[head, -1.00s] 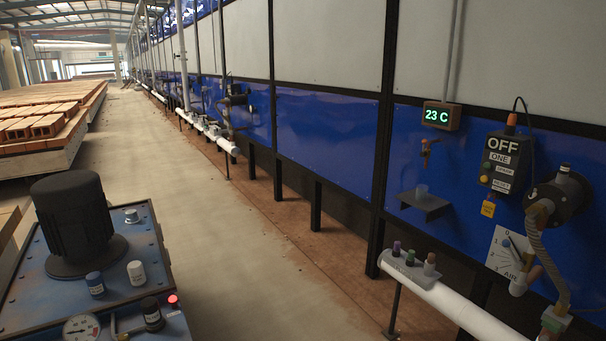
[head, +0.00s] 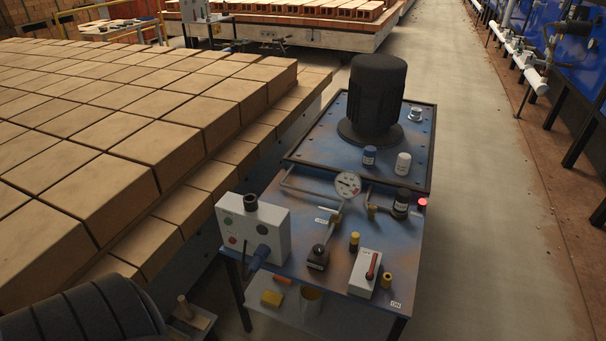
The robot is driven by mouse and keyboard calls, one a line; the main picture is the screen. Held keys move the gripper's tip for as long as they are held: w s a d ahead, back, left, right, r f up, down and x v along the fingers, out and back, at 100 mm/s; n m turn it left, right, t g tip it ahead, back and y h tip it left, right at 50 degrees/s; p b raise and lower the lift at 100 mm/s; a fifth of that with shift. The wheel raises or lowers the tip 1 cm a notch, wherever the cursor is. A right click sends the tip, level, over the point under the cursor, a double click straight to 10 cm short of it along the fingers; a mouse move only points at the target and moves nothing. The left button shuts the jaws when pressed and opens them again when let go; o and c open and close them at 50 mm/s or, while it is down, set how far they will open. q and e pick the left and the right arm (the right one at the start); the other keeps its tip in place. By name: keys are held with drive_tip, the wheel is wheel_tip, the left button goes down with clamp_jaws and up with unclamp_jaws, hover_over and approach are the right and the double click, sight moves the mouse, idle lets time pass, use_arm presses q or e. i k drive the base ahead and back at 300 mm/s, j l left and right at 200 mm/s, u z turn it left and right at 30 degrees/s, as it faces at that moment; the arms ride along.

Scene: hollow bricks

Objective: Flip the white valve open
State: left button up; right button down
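I cannot single out the white valve with certainty. A blue cart (head: 318,248) stands at the centre, and its top carries a round pressure gauge (head: 347,185) with pipes. A white box with a red lever (head: 372,266) sits at the front right of the cart top. A small white bottle-like cylinder (head: 403,163) stands near the dark motor. Neither of my grippers is in view.
A large black motor (head: 375,95) rises at the cart's back. A grey control box (head: 254,230) stands at its front left. Stacked bricks (head: 150,140) crowd the left side. The concrete aisle (head: 475,200) on the right is clear. White pipes (head: 525,62) run along the far right wall.

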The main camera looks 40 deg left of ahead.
sight(336, 214)
drive_tip(key=i+u, duration=0.1)
drive_tip(key=u, duration=1.15)
